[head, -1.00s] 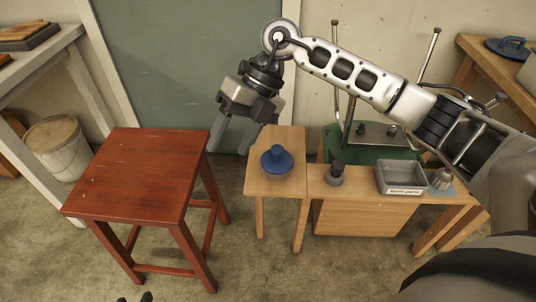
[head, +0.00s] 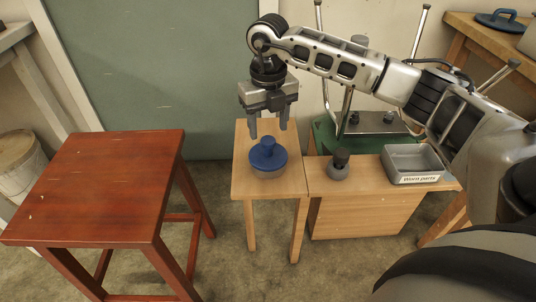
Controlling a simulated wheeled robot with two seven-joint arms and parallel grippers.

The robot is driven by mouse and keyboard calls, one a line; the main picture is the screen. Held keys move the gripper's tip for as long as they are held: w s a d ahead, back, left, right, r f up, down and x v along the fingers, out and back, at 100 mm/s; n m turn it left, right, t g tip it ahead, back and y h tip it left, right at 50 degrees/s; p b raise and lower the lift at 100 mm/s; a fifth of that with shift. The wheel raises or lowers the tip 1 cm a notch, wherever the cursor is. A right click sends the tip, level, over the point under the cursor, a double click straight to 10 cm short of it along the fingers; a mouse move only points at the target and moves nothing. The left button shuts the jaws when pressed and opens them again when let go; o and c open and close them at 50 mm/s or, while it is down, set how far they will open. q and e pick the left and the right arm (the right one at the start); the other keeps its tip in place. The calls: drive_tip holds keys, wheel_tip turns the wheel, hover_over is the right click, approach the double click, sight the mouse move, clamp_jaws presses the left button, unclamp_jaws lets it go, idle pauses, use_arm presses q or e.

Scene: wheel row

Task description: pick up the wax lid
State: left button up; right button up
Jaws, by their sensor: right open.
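My left gripper is out of view.
A dark-topped grey knob-like object (head: 340,164) and a grey tray labelled "Worn parts" (head: 413,164) stand to the right. A red stool (head: 100,185) stands at left, its top bare. Another blue lid with a handle (head: 498,20) lies on the far right table.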

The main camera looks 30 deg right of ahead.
sight(268, 139)
wheel_tip(268, 139, down, 6)
drive_tip(key=shift+w+r+b, duration=0.1)
drive_tip(key=shift+r+b, duration=0.05)
drive_tip(key=shift+b, duration=0.6)
drive_tip(key=c, duration=1.1)
drive_tip(key=shift+r, duration=0.1)
